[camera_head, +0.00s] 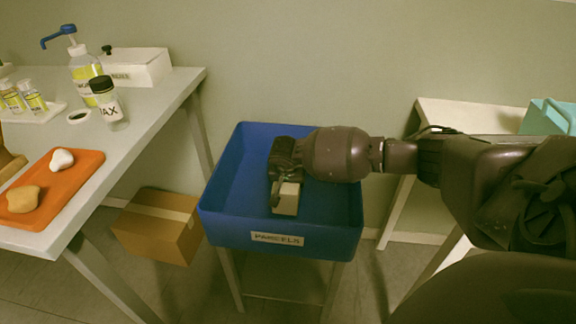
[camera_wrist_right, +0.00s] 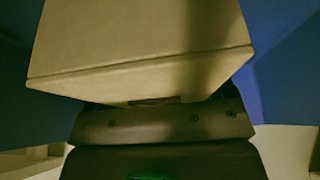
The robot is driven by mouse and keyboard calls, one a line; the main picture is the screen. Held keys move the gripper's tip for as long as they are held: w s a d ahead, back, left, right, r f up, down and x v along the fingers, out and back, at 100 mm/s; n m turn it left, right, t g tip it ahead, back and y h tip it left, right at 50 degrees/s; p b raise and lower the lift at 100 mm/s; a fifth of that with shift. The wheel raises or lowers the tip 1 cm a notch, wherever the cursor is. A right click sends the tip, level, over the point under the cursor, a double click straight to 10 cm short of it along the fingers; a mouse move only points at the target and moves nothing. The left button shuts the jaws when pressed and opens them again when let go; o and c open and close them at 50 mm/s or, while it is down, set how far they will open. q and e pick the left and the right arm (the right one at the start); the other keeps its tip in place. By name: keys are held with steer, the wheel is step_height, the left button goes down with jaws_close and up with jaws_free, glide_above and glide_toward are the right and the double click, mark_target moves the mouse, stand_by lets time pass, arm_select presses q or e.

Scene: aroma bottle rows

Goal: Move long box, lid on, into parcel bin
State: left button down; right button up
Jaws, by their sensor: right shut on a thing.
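The long box (camera_head: 286,199) is pale cardboard with its lid on. In the head view it is inside the blue parcel bin (camera_head: 305,239), which has a PARCELS label on its front wall. My right gripper (camera_head: 284,180) is shut on the box and hides its far part. In the right wrist view the box (camera_wrist_right: 140,40) fills the top middle, with a lid seam across it and blue bin walls on both sides. Whether the box touches the bin floor I cannot tell. My left gripper is not in view.
A grey table (camera_head: 150,105) at left carries a pump bottle (camera_head: 84,66), a jar (camera_head: 108,103), a white box (camera_head: 138,68) and an orange tray (camera_head: 84,178). A cardboard carton (camera_head: 158,226) is on the floor. A white table (camera_head: 470,115) with a teal container (camera_head: 550,118) stands right.

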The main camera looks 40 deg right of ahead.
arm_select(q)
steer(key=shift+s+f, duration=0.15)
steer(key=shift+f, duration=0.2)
arm_select(e)
steer(key=shift+f, duration=0.5)
steer(key=o, duration=0.9)
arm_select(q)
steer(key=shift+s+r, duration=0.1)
arm_select(e)
steer(key=shift+r, duration=0.1)
steer(key=shift+r+p, duration=1.5)
steer(key=shift+r, duration=2.95)
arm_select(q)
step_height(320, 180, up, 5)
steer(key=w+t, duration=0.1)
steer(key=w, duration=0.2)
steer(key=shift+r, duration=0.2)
